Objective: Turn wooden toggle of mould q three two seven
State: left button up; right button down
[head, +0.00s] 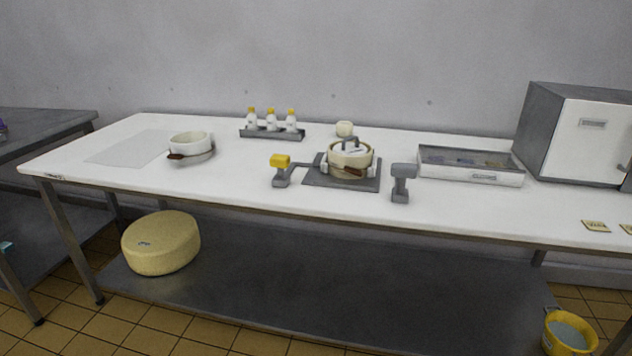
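A white round mould (190,146) stands at the left of the white table, with a brown wooden toggle (176,156) at its lower left front. A cream round mould (350,161) stands on a dark grey plate (314,180) near the middle, with a brown piece (352,172) low on its front and a grey handle-like part on top. I cannot read a number on either mould, so I cannot tell which is q three two seven. Neither of my grippers is in view.
A grey post with a yellow top (280,163) and a grey post (402,181) flank the plate. Bottles (271,120) stand in a rack behind. A tray (470,178) and grey box (590,130) are right. A cheese wheel (161,246) lies on the lower shelf (320,290).

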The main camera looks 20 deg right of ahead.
aim_at(349, 169)
jog(key=u, duration=0.45)
jog(key=k, duration=0.35)
jog(key=z, duration=1.15)
jog(key=i, duration=0.8)
jog(key=z, duration=0.1)
